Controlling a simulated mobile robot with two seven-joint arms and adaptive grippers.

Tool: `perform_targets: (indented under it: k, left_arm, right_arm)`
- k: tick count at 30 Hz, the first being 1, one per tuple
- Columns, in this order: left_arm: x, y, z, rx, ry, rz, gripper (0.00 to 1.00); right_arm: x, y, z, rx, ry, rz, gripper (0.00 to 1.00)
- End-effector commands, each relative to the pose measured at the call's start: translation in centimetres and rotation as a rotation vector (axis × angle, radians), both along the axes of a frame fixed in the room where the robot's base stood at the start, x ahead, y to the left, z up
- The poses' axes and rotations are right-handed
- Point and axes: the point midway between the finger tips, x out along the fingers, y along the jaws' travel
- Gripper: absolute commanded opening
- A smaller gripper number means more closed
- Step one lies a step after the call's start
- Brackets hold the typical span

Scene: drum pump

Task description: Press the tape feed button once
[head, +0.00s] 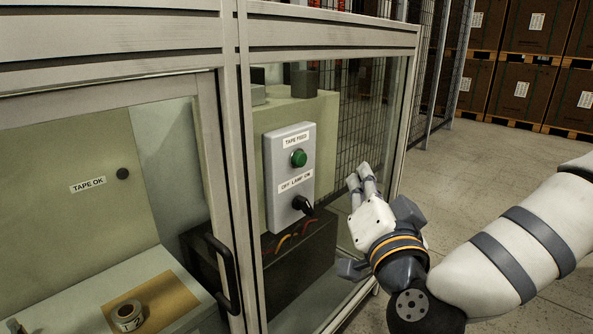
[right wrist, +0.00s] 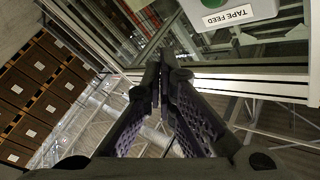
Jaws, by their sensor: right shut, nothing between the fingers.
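The tape feed button (head: 299,158) is a round green button on a light grey control box (head: 284,205), under a "TAPE FEED" label (head: 297,141). In the right wrist view the label (right wrist: 226,15) shows upside down at the top, with part of the green button (right wrist: 207,4) at the edge. My right gripper (head: 360,180) is shut and empty, to the right of the box and apart from the button. Its closed fingertips (right wrist: 164,60) also show in the right wrist view, below and left of the label. My left gripper is not in view.
A black lamp switch (head: 302,205) sits below the button. Cabinet frame posts (head: 232,130) and a right post (head: 404,120) border the box. A tape roll (head: 127,315) lies in the left bay. Stacked cartons (head: 532,85) stand far back; the floor at right is clear.

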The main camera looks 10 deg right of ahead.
Motion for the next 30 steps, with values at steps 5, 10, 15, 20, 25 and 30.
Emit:
perform_targets:
  k: [5,10,15,20,25,30]
  left_arm:
    - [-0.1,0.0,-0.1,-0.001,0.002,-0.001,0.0]
    - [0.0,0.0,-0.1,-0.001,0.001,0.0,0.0]
    - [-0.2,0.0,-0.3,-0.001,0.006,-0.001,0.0]
    - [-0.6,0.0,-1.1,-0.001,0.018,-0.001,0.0]
    - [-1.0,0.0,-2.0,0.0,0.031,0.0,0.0]
    - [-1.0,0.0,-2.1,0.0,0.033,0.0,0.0]
  right_arm:
    - [0.1,-0.4,0.8,0.007,-0.023,-0.016,0.0]
    - [0.0,-0.4,0.8,0.006,-0.023,-0.015,0.0]
    - [0.5,0.0,0.6,0.006,-0.022,-0.013,0.0]
    - [2.2,1.3,0.4,0.005,-0.019,-0.013,0.0]
    - [4.3,2.8,0.3,0.006,-0.02,-0.013,0.0]
    - [6.0,4.1,0.7,0.004,-0.021,-0.013,0.0]
